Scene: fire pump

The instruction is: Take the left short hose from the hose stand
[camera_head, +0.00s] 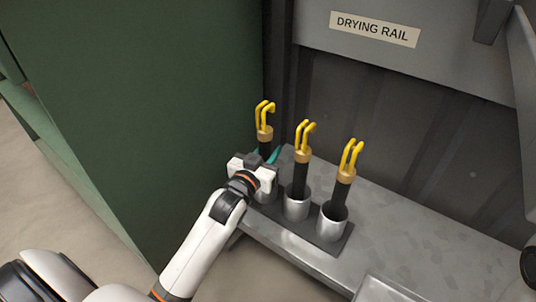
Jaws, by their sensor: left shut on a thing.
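Three short black hoses with brass collars and yellow hooked tops stand upright in a row of metal cups. The left short hose (264,134) is at the left end, beside the green panel. My left gripper (267,157) is shut on the left short hose below its brass collar; the gripper hides the hose's lower part and most of its cup. The hose stand (322,242) is a dark base with silver cups on a grey shelf. The middle hose (301,175) and the right hose (341,192) stand in their cups, apart from the gripper. My right gripper is not in view.
A tall green panel (150,110) rises close to the left of the stand. A grey wall with a DRYING RAIL sign (375,29) stands behind. The grey shelf (430,240) is clear to the right, with a light tray (385,291) at its front edge.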

